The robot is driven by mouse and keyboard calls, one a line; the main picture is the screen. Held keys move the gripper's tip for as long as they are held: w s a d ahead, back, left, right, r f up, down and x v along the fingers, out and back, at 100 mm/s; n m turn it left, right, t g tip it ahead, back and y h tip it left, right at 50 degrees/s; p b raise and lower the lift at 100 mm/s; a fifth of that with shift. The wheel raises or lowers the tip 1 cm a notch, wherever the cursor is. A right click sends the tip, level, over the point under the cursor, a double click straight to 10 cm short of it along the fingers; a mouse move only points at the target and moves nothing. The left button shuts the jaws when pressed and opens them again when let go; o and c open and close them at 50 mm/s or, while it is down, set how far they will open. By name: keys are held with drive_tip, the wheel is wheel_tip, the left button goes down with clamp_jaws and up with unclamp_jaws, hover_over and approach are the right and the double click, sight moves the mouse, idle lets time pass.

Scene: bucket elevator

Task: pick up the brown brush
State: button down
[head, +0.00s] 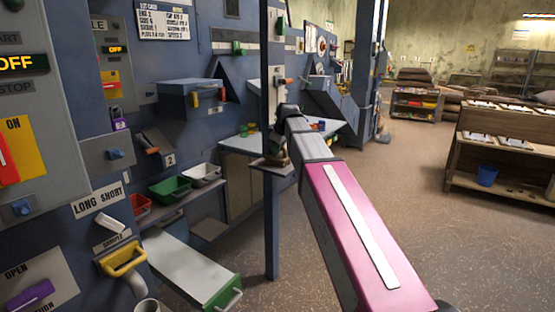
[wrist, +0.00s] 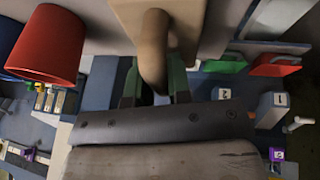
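The brown brush fills the middle of the wrist view. Its handle (wrist: 152,55) has a rounded end at the top, and its grey riveted band (wrist: 165,121) and grey-brown bristles (wrist: 160,161) are near the camera. The dark green fingers of my gripper (wrist: 154,86) stand on both sides of the handle; the band hides part of them, and I cannot tell whether they press on it. In the head view my gripper (head: 287,115) is partly behind a post, with a small dark brown shape (head: 279,147) below it, at a small shelf (head: 272,164).
Green (head: 169,188), white (head: 203,173) and red (head: 139,206) bins lie on a ledge at left. A red cup (wrist: 46,45) shows in the wrist view. The floor (head: 440,240) at right is open.

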drive_tip(key=shift+r, duration=0.1)
drive_tip(key=shift+r, duration=0.55)
wheel_tip(320, 180, up, 2)
drive_tip(key=shift+w+r, duration=0.1)
drive_tip(key=shift+r, duration=0.15)
drive_tip(key=s+a+r, duration=0.7)
drive_tip(key=s+a, duration=0.1)
drive_tip(key=shift+a, duration=0.35)
drive_tip(key=shift+r, duration=0.1)
drive_tip(key=c, duration=1.7)
unclamp_jaws()
clamp_jaws()
